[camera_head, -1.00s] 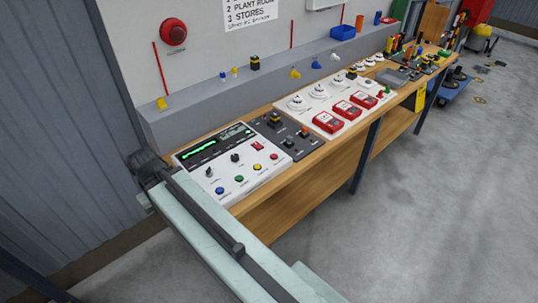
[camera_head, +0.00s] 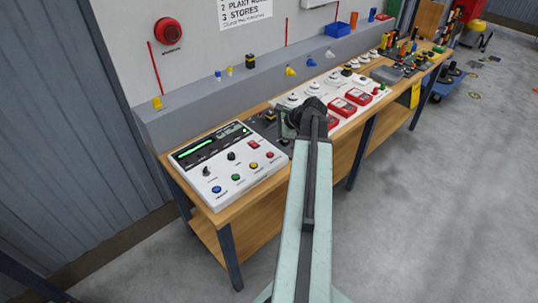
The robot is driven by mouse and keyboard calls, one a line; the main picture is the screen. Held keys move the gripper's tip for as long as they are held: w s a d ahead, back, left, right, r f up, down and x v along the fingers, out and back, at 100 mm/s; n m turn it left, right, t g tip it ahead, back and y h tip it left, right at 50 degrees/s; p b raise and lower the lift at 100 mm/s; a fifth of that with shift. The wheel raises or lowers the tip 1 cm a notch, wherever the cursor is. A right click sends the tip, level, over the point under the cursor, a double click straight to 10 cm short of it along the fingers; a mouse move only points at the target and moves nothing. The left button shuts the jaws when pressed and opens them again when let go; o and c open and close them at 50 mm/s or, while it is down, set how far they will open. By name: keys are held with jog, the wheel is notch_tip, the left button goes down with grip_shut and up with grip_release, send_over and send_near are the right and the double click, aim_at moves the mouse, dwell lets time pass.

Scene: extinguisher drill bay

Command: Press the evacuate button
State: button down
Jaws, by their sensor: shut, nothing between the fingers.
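The white control panel (camera_head: 228,165) lies at the near end of the wooden bench, with a lit green display. Along its front edge are a blue button (camera_head: 216,189), a green button (camera_head: 236,177), a yellow button (camera_head: 254,165) and a red button (camera_head: 270,155). Their labels are too small to read, so I cannot tell which one is evacuate. My gripper (camera_head: 304,118) is shut and empty, right of the panel, over the dark switch box and near the red call points. My wrist largely hides its fingertips.
A dark box with switches (camera_head: 264,127) sits behind the panel's right end. Red call points (camera_head: 357,97) and white detectors (camera_head: 333,79) stand farther along the bench. A grey ledge (camera_head: 200,105) runs along the wall behind.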

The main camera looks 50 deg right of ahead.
aim_at(272, 155)
jog(key=shift+s+d+r+m, duration=0.1)
jog(key=shift+s+d+m, duration=0.15)
jog(key=shift+d, duration=0.25)
notch_tip(272, 155, down, 9)
jog(key=b, duration=0.9)
jog(key=shift+r, duration=0.1)
dwell(1.3)
jog(key=shift+f+b, duration=0.3)
jog(key=shift+f, duration=0.1)
